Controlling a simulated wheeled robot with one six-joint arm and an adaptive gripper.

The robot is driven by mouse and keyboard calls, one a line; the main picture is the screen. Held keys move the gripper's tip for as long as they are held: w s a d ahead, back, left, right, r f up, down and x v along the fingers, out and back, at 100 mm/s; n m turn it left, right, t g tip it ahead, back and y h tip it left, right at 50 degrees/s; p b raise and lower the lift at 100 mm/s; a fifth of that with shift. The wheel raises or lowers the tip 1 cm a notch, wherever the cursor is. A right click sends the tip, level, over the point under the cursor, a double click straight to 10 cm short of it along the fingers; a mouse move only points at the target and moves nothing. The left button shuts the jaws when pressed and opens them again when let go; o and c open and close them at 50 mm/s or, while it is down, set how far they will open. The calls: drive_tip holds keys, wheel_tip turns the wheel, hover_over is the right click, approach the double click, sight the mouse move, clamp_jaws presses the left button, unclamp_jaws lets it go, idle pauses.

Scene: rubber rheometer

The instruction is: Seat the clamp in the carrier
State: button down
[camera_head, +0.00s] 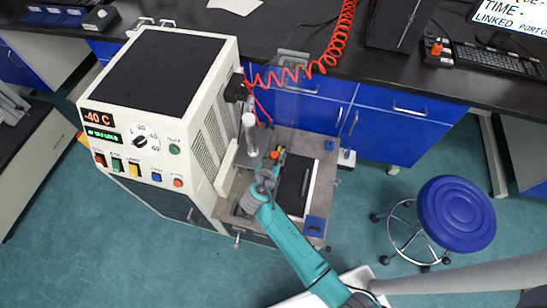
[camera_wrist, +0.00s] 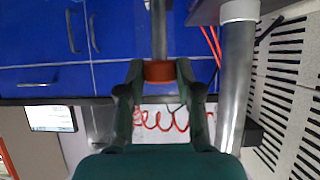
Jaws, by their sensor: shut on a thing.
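My gripper (camera_head: 270,166) is over the metal platform at the front right of the machine. In the wrist view my gripper (camera_wrist: 159,72) is shut on a small orange-brown piece (camera_wrist: 158,70), which I take to be the clamp. A grey metal bar (camera_wrist: 159,32) runs from this piece towards the top of the view. The clamp is a small orange spot (camera_head: 275,154) in the head view. A grey and white cylinder (camera_wrist: 235,70) stands beside my gripper, apart from it; it also shows in the head view (camera_head: 251,135). I cannot make out the carrier for certain.
The cream machine (camera_head: 165,110) with its control panel stands left of my arm; its slotted wall (camera_wrist: 285,80) is close on the right in the wrist view. A red coiled hose (camera_head: 300,72) hangs behind. A blue stool (camera_head: 455,213) stands at right.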

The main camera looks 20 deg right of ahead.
drive_tip(key=shift+f, duration=0.9)
drive_tip(key=c, duration=0.7)
unclamp_jaws()
drive_tip(key=shift+f, duration=0.1)
drive_tip(key=shift+s, duration=0.1)
drive_tip(key=v, duration=1.2)
